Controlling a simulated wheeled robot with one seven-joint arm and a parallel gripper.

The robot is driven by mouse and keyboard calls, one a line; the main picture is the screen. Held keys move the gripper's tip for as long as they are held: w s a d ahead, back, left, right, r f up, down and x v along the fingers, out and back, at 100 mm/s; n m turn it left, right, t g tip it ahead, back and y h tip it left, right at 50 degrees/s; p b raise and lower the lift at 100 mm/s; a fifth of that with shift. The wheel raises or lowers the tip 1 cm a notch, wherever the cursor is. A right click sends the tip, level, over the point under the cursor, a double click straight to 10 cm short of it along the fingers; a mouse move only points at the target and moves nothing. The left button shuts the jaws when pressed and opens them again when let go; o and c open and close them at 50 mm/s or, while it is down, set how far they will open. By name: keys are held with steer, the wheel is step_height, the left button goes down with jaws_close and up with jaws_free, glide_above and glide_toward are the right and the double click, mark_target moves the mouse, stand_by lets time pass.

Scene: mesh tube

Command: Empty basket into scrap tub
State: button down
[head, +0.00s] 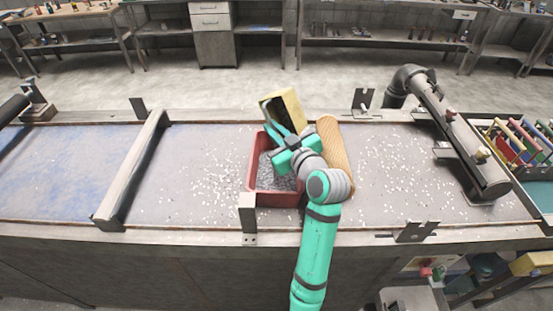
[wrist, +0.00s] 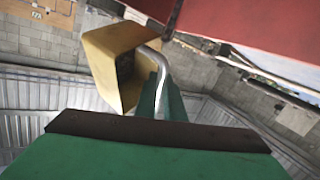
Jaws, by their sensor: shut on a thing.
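The yellow basket (head: 291,104) is tipped on its side above the back rim of the red scrap tub (head: 278,201). My gripper (head: 274,132) is shut on the basket's thin metal handle, which shows in the wrist view beside the yellow basket (wrist: 100,62) and between my green fingers (wrist: 160,97). The basket's opening looks dark; I cannot tell whether anything is left in it. Grey-white bits lie inside the tub. A red wall, likely the tub's, fills the upper right of the wrist view. My wrist hides the tub's right part.
A tan mesh tube (head: 335,157) lies just right of the tub. White bits are scattered over the bench (head: 390,170). A grey crossbar (head: 133,168) stands at left, and a dark grey cylinder arm (head: 462,150) at right. Small metal brackets line the bench edges.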

steer(key=shift+f, duration=0.3)
steer(key=shift+s+f+n+t, duration=0.1)
steer(key=shift+f+n+t, duration=0.1)
steer(key=shift+n+t, duration=0.2)
steer(key=shift+f+b, duration=0.1)
steer(key=shift+b, duration=0.2)
steer(key=shift+s+a+f+n+t, duration=0.1)
steer(key=shift+s+f+n+t, duration=0.2)
steer(key=shift+f+n, duration=0.3)
steer(key=shift+r+y, duration=0.25)
steer(key=shift+y, duration=0.05)
steer(key=r+n, duration=0.1)
steer(key=r+n+t, duration=0.1)
steer(key=shift+s+a+n+y+b, duration=0.2)
steer(key=shift+s+n+y+b, duration=0.1)
steer(key=shift+s+y+b, duration=0.1)
steer(key=shift+r, duration=0.25)
